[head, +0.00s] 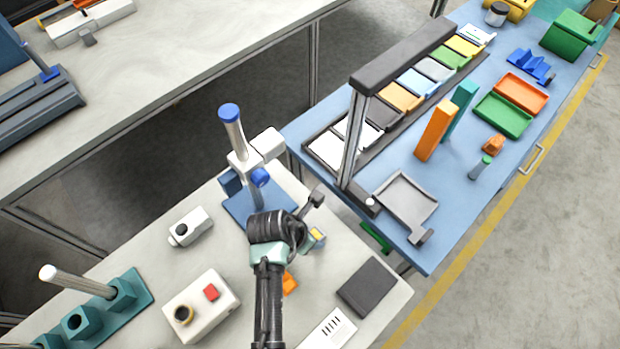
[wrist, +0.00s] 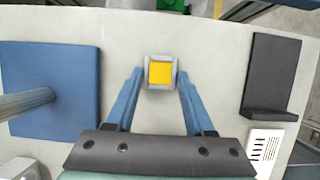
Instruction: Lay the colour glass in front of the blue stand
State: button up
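The colour glass, a small yellow square in a grey frame, shows in the wrist view (wrist: 160,72) lying on the pale bench. In the head view it is partly hidden beside my gripper (head: 318,236). My gripper (wrist: 160,78) is open, with its two blue fingers on either side of the glass and a narrow gap showing on each side. The blue stand has a flat blue base (head: 245,207) and an upright column with a blue cap, left of and behind my gripper in the head view. Its base also fills the left of the wrist view (wrist: 70,70).
A dark angled block (head: 367,287) and a white card (head: 328,328) lie right of my gripper. A white box with a red button (head: 205,312) and a teal holder (head: 125,297) stand left. A blue table (head: 460,205) with coloured trays is at the right.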

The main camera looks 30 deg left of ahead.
jog(key=o, duration=0.4)
jog(key=shift+r, duration=0.1)
jog(key=p+v, duration=0.1)
jog(key=v, duration=1.1)
jog(key=shift+w+r, duration=0.1)
jog(key=shift+r, duration=0.05)
